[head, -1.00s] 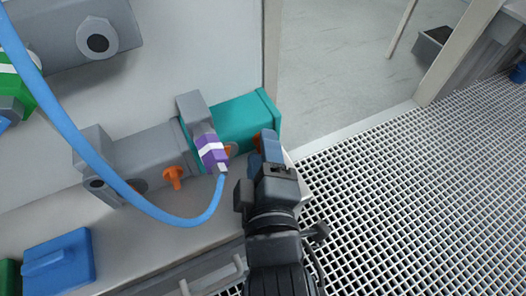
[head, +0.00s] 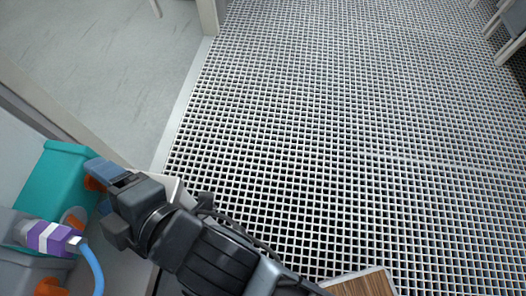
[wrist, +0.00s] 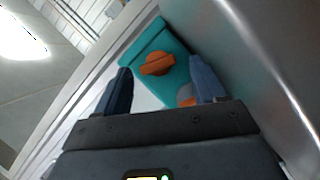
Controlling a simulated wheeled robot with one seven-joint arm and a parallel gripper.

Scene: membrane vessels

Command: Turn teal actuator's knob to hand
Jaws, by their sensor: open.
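The teal actuator (head: 52,186) is at the left edge of the head view, and it also shows in the wrist view (wrist: 149,43). Its orange knob (wrist: 157,64) is a round disc with a raised bar, seen ahead of my gripper (wrist: 160,92) in the wrist view. The two blue fingers are apart with nothing between them, one on either side of the knob's line. In the head view my gripper (head: 102,188) is at the actuator's right end, and the fingers hide most of the knob there. Contact cannot be told.
A purple-and-white connector (head: 50,238) with a blue cable (head: 95,268) sits just below the actuator. Another orange part (head: 50,288) shows at the lower left edge. A metal surface (wrist: 265,60) runs close along the right in the wrist view. The grating floor (head: 330,130) is open.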

